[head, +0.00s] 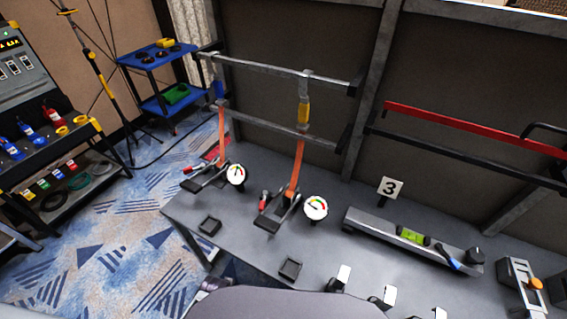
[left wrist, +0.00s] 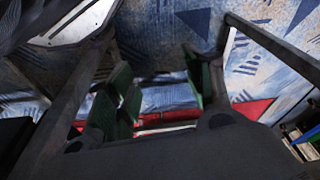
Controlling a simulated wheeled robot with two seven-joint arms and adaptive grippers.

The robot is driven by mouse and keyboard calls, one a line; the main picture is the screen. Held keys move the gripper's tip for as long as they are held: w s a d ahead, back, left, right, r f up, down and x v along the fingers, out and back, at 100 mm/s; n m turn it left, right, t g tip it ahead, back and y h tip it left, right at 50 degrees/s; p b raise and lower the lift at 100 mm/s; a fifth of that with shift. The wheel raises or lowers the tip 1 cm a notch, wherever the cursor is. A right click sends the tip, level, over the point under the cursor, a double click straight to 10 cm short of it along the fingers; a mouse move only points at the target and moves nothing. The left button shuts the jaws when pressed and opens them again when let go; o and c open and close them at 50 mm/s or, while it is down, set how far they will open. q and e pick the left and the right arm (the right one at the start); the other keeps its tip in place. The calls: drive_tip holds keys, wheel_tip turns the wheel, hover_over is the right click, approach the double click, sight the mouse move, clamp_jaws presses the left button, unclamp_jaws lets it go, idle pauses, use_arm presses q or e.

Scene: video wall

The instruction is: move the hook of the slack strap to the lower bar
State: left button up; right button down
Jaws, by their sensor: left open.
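In the head view two orange straps rise from ratchets on the grey bench. The left strap (head: 222,132) runs up past a blue piece (head: 218,89); the right strap (head: 297,165) runs up past a yellow piece (head: 303,112). Grey hooks appear at the upper bar (head: 260,69), above the right strap (head: 306,75) and the left strap (head: 213,58). The lower bar (head: 262,121) passes beneath. I cannot tell which strap is slack. My left gripper (left wrist: 160,78) is open and empty in the left wrist view, with green pads, above blue patterned floor. My right gripper is not visible.
Dial gauges stand beside the left ratchet (head: 236,174) and right ratchet (head: 316,207). Right of them are a number 3 sign (head: 390,187) and a level fixture (head: 412,238). A red bar (head: 470,127) crosses the right frame. A blue cart (head: 158,62) stands behind.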

use_arm(q)
drive_tip(key=w+d+r+t, duration=0.1)
drive_tip(key=w+r, duration=0.3)
drive_tip(key=r, duration=0.9)
drive_tip(key=w+r+t, duration=0.2)
drive_tip(key=w+r, duration=0.1)
drive_tip(key=r, duration=1)
drive_tip(key=m+t+h+b, duration=0.1)
drive_tip(key=m+t+h, duration=0.1)
drive_tip(key=t+h, duration=0.65)
approach(302, 118)
drive_tip(key=s+f+t+y, duration=0.2)
drive_tip(key=s+t, duration=0.1)
drive_tip(key=shift+s+d+r, duration=0.15)
drive_tip(key=shift+d+r, duration=0.05)
drive_tip(key=shift+r, duration=0.15)
drive_tip(key=shift+p+x, duration=1.15)
drive_tip(key=shift+x, duration=5.75)
